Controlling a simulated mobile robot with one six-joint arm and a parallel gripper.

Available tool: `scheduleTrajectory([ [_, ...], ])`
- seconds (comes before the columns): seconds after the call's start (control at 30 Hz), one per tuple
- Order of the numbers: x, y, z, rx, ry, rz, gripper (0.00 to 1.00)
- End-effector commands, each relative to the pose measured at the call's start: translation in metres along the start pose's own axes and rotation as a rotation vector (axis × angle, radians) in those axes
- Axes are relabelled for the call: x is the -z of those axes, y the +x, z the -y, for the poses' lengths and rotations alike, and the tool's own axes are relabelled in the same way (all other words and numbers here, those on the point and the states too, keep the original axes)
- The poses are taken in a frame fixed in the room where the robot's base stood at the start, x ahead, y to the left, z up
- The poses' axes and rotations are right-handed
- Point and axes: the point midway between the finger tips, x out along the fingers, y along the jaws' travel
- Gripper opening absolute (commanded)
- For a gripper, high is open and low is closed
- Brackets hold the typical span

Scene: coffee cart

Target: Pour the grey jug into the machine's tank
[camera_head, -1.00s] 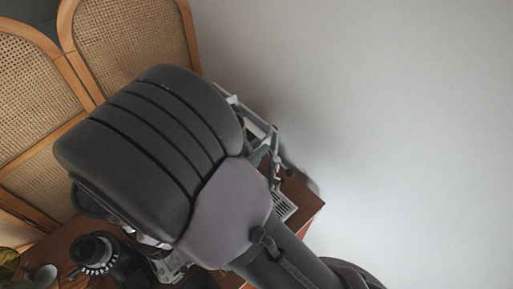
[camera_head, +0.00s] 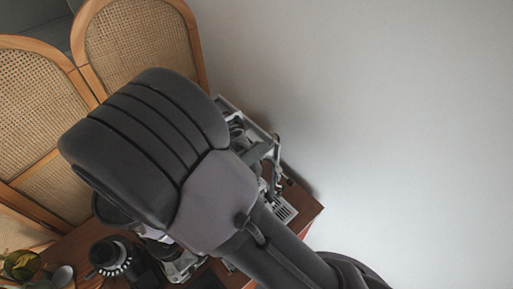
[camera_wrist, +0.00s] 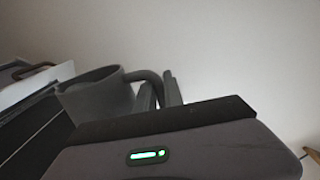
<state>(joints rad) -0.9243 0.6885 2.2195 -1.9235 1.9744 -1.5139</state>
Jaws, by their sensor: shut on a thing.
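The grey jug (camera_wrist: 92,100) is at the left of the wrist view, with its rim up in the picture and its handle on the right. My gripper (camera_wrist: 160,92) is shut on the jug's handle (camera_wrist: 141,76). The jug's contents are hidden. The coffee machine (camera_head: 262,150) shows only in part in the head view, as a metal frame and grille behind my arm. Its tank opening cannot be made out. My arm hides the gripper in the head view, and I cannot tell the jug there.
A black grinder-like device (camera_head: 112,258) stands on the wooden cart top (camera_head: 303,208), left of my arm. A yellow-green glass item (camera_head: 20,264) is at the lower left. Rattan panels (camera_head: 140,45) stand behind. The pale wall (camera_head: 400,110) is at the right.

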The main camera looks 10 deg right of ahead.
Motion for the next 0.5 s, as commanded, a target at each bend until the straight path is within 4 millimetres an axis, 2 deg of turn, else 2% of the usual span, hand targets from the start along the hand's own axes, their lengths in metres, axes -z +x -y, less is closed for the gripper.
scheduleTrajectory([
  [0.5, -0.0090, 0.0001, -0.0015, 0.001, -0.117, -0.005, 0.00],
])
